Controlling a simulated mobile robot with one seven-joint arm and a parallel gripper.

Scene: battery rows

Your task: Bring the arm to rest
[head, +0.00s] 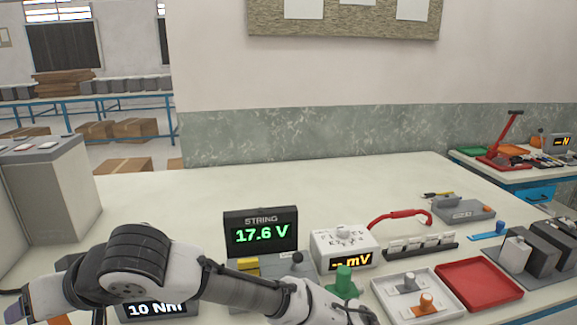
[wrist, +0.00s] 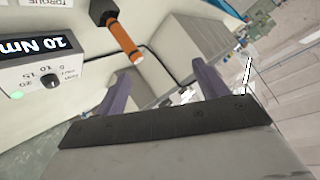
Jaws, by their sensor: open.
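My gripper (wrist: 162,72) is open in the wrist view, with its two purple fingers apart and nothing held between them. Beyond the fingers, the wrist view shows an orange-handled tool with a black head (wrist: 125,42). A torque unit reading 10 Nm (wrist: 40,62) is at the left of that view. The same unit (head: 158,309) shows in the head view, partly hidden by my arm.
The string meter (head: 260,232) reads 17.6 V, beside a white mV meter (head: 342,247). A red tray (head: 478,284), a white tray (head: 388,283) and dark batteries (head: 548,249) are at right. A grey cabinet (head: 58,190) stands left. The bench's back is mostly clear.

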